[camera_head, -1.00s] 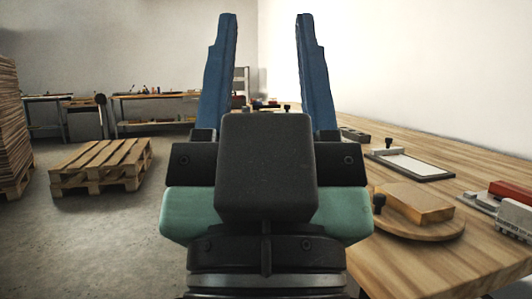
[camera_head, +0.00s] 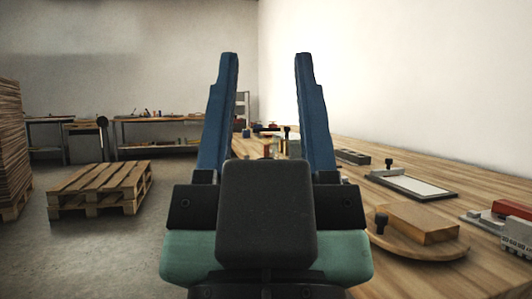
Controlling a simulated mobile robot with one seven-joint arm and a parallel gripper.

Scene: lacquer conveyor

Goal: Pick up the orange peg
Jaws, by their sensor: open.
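My gripper (camera_head: 266,58) is in the middle of the head camera view. Its two long blue fingers point up and away from me, wide apart, with nothing between their tips. Past the dark gripper body, between the fingers, several small coloured things stand on the wooden table. They are small and partly hidden by my gripper. I cannot tell for certain which of them is the orange peg.
On the table (camera_head: 390,152) at right are a round board with a wooden block (camera_head: 418,222), a framed white panel (camera_head: 412,186), a dark block (camera_head: 352,157) and a red and grey device (camera_head: 508,218). A pallet (camera_head: 100,188) and stacked boards (camera_head: 12,145) stand on the floor at left.

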